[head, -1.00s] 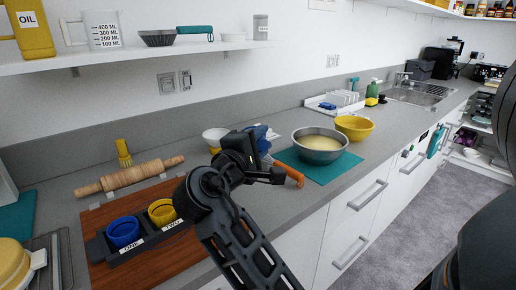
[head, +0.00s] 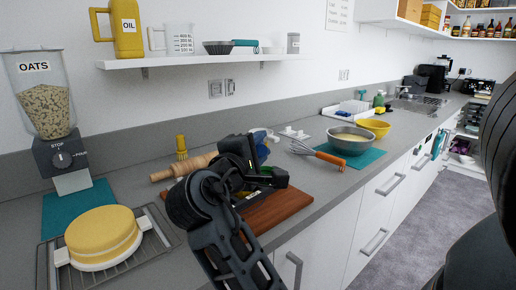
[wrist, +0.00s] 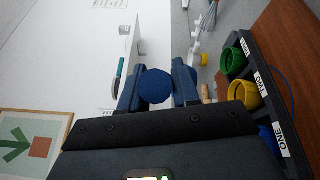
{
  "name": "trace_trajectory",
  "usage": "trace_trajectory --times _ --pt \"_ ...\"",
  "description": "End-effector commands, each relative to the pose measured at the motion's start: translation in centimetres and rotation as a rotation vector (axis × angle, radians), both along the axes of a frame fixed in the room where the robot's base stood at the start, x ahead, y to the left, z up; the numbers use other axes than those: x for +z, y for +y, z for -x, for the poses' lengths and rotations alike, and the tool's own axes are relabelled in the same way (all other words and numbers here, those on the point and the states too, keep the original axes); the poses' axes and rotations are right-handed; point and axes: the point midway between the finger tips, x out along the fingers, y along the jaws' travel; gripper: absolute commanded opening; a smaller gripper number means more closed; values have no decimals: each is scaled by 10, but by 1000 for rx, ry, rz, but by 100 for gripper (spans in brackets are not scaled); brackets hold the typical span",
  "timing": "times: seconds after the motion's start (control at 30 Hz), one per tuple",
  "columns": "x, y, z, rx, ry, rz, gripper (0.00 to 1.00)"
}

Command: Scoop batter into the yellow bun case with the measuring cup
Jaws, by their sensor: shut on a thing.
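My gripper (head: 263,160) is shut on a blue measuring cup (wrist: 155,86), which shows as a round blue disc between the fingers in the wrist view. Whether it holds batter cannot be told. The yellow bun case (wrist: 245,92) sits in a dark tray beside the label TWO, between a green case (wrist: 232,61) and a partly hidden blue case. The gripper is above and apart from these cases. In the head view my arm hides most of the tray. The metal bowl of pale batter (head: 351,142) stands farther along the counter, right of my gripper.
The dark tray (wrist: 262,73) is by a wooden board (head: 285,207). A whisk with an orange handle (head: 329,158) lies between board and bowl. A rolling pin (head: 182,166), a yellow cake (head: 100,232) on a rack and an oats dispenser (head: 45,105) are left. A shelf (head: 200,60) runs above.

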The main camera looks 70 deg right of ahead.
Motion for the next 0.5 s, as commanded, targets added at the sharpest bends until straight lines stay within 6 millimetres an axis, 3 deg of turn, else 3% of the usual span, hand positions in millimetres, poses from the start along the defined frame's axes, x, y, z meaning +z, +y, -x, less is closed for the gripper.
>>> trace_trajectory --times 0.37,0.5 --pt "2 0 0 1 1 3 0" --pt "-9 0 -1 1 37 -1 0"
